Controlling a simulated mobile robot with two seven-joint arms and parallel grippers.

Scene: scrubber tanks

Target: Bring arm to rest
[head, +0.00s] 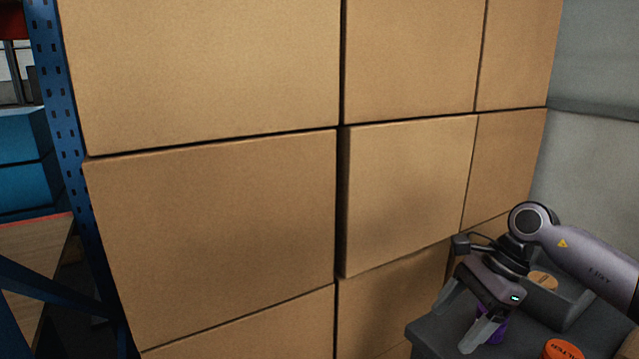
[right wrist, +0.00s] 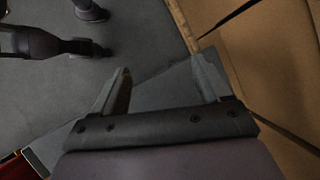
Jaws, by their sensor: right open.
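My right arm comes in from the right edge of the head view. Its right gripper (head: 457,324) points down and left at the front of a dark grey unit, with its fingers spread and nothing between them. In the right wrist view the two fingers of the right gripper (right wrist: 163,68) are wide apart over grey floor and a grey edge, and the gap is empty. A purple item (head: 497,329) shows partly behind the right gripper; I cannot tell whether they touch. My left gripper is in neither view.
Stacked cardboard boxes (head: 215,225) fill the middle, close to the right gripper. The dark grey unit (head: 432,341) carries orange round caps (head: 563,349). A blue rack post (head: 62,120) stands at left. Black wheeled parts (right wrist: 38,42) show on the floor (right wrist: 135,30).

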